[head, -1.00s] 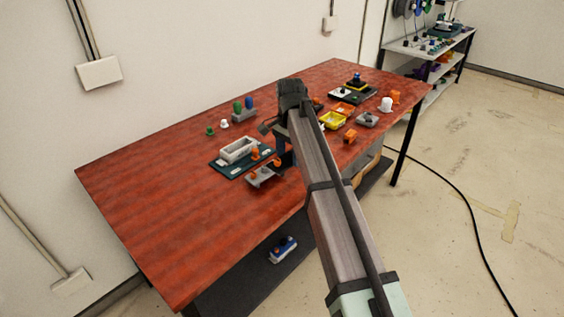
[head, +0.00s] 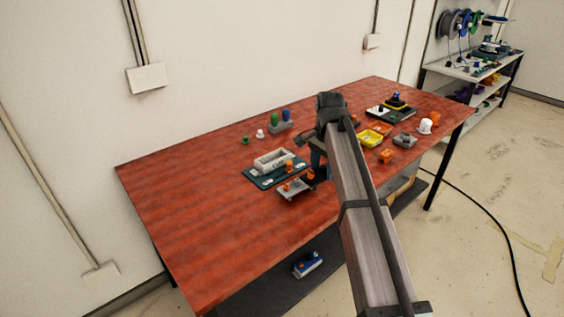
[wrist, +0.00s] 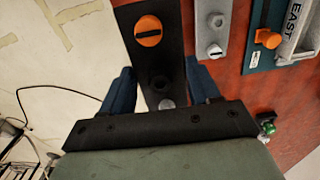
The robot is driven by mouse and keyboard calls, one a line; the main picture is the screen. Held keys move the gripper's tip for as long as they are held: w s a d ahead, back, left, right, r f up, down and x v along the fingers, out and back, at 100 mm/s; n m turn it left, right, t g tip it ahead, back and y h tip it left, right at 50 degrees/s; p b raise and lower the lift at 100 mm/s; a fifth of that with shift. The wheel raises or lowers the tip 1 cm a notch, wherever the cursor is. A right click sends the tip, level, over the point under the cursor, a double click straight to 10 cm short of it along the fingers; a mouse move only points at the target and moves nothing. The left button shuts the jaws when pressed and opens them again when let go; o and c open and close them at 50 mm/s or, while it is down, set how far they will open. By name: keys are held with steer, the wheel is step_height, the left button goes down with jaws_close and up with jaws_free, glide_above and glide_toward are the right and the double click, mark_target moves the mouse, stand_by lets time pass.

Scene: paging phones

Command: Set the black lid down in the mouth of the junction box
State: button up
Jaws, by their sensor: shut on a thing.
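The white junction box (head: 272,160) sits open on a teal board (head: 256,181) at mid-table. In the wrist view part of the box (wrist: 291,50), lettered EAST, shows at the top right. My gripper (wrist: 160,90) is shut on a long dark piece (wrist: 160,60), which appears to be the black lid, between its blue fingers. It carries an orange slotted disc (wrist: 148,31). In the head view my gripper (head: 318,172) is to the right of the box and mostly behind my arm.
A grey plate (head: 297,192) with orange parts lies in front of the board. Green and blue pegs (head: 280,122) stand behind the box. A yellow tray (head: 370,138), an orange block (head: 386,156) and a white knob (head: 425,126) are to the right. The table's left half is clear.

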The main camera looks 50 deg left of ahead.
steer(key=w+a+f, duration=0.1)
steer(key=a, duration=2.5)
steer(key=shift+w+f+n, duration=0.15)
steer(key=shift+f+n, duration=0.15)
steer(key=shift+f, duration=0.05)
steer(key=shift+f, duration=0.1)
steer(key=shift+f, duration=1.1)
steer(key=shift+f, duration=1.55)
